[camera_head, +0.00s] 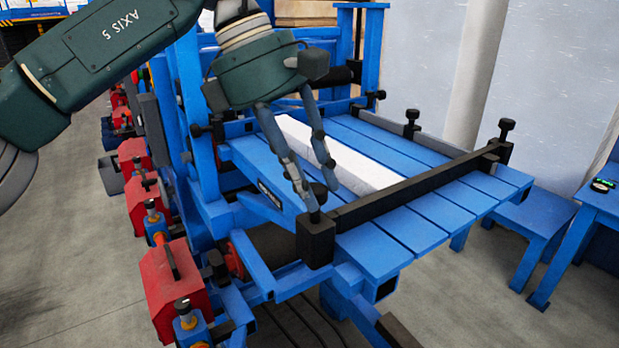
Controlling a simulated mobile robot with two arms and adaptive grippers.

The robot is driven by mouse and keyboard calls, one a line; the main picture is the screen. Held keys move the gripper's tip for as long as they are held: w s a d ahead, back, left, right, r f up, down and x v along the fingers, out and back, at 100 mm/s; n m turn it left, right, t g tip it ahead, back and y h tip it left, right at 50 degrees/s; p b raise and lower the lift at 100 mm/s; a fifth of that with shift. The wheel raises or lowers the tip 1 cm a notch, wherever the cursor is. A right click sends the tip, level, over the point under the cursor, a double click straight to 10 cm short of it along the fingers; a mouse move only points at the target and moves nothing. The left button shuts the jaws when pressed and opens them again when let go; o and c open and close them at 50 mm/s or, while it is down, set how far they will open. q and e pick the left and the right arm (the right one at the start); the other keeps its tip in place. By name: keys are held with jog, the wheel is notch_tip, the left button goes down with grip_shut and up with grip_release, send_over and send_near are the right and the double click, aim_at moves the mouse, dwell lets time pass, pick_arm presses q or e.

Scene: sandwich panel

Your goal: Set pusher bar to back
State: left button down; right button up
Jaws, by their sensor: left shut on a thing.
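The black pusher bar (415,192) lies across the blue slatted table (395,228), running from a black end block (316,243) at the near left to another end block at the right. A black knob (507,125) stands up on its right end. My left gripper (320,194) reaches down from above at the bar's left end. Its fingers are closed around the knob on the left end block, which they partly hide. A long white panel (345,162) lies on the slats behind the bar. My right gripper is not in view.
Another black bar with knobs (411,122) runs along the table's far right edge. Red boxes (172,290) line the machine's left side. A blue side table (605,188) stands at the right edge. Grey floor lies open at the left.

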pick_arm(q)
jog(key=s+d+b, duration=0.2)
jog(key=s+d, duration=0.2)
jog(key=s, duration=0.3)
jog(key=shift+s+d+b, duration=0.15)
jog(key=shift+d+b, duration=0.2)
jog(key=shift+b, duration=0.05)
jog(key=c, duration=1.6)
grip_release()
jog(key=shift+s+d+r, duration=0.1)
jog(key=shift+o, duration=1.2)
jog(key=shift+s+d, duration=0.1)
jog(key=shift+d, duration=0.1)
